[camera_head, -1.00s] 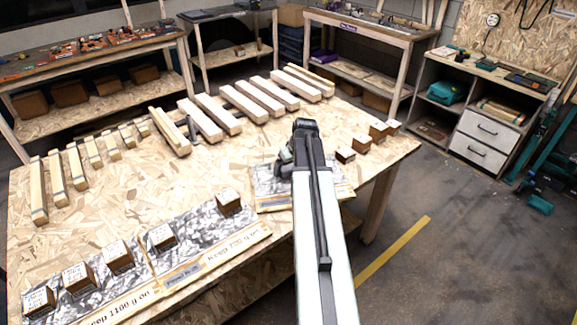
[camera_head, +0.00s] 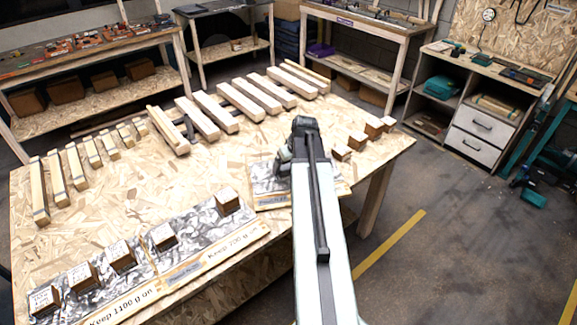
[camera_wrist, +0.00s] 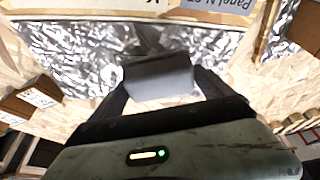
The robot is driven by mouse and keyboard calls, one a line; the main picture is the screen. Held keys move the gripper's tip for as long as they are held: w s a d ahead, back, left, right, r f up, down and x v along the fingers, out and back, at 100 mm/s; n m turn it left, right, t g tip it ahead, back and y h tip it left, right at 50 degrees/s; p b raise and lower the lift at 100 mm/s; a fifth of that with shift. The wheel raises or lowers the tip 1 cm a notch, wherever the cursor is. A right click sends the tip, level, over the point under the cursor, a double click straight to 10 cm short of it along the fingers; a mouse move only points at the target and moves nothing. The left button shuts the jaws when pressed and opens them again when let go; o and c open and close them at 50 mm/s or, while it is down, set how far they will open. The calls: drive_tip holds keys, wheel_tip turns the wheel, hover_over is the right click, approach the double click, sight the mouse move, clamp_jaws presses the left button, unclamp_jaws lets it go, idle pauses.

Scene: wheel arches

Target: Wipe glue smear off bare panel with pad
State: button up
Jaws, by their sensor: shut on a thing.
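My gripper (camera_wrist: 165,92) is shut on a dark grey pad (camera_wrist: 158,76), held between its two fingers. The pad is over a silvery, crinkled foil panel (camera_wrist: 65,48) with a pale label strip (camera_wrist: 215,10) along its edge. The same panel (camera_head: 262,184) lies on the right part of the bench in the head view, partly hidden behind my arm. A dark patch shows on the foil just beyond the pad; I cannot tell whether it is the glue smear or shadow. I cannot tell whether the pad touches the foil.
The chipboard bench (camera_head: 150,180) carries two more foil panels (camera_head: 190,236) with small brown blocks (camera_head: 162,237) on them. Wooden bars (camera_head: 206,119) lie across the back. Several blocks (camera_head: 357,141) stand near the right edge. Floor (camera_head: 450,250) is open to the right.

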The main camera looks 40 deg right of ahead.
drive_tip(key=shift+r+p, duration=1.05)
drive_tip(key=shift+r, duration=0.45)
wheel_tip(320, 180, up, 3)
drive_tip(key=p, duration=0.3)
drive_tip(key=shift+r, duration=0.15)
